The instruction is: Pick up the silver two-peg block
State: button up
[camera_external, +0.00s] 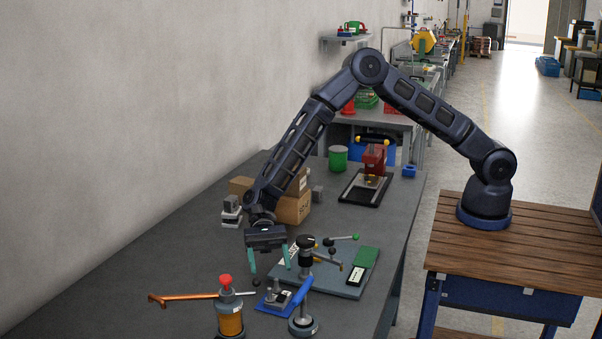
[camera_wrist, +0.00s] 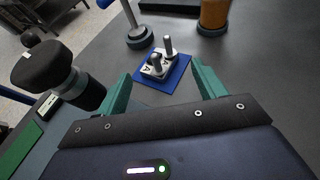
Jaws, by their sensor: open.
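The silver two-peg block (camera_external: 277,296) sits on a small blue mat (camera_external: 265,306) on the grey table. In the wrist view the block (camera_wrist: 157,66) shows its two upright pegs, on the blue mat (camera_wrist: 178,79). My gripper (camera_external: 270,274) points down above and behind the block, apart from it. Its two teal fingers are spread open and empty. In the wrist view my gripper (camera_wrist: 160,88) has the block ahead, between the lines of its fingers. The contact faces of the fingers are partly hidden.
A black-knobbed post (camera_external: 305,250) stands close right of my gripper on a grey board (camera_external: 345,285). A blue-handled post (camera_external: 302,325) stands just right of the block. An orange cylinder with a red knob (camera_external: 230,318) and copper pipe is left. Cardboard boxes (camera_external: 293,207) lie behind.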

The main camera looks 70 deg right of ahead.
aim_at(274, 296)
jog(key=x, duration=0.8)
jog(key=shift+w+a+f, duration=0.1)
jog(key=shift+w, duration=0.05)
jog(key=c, duration=1.2)
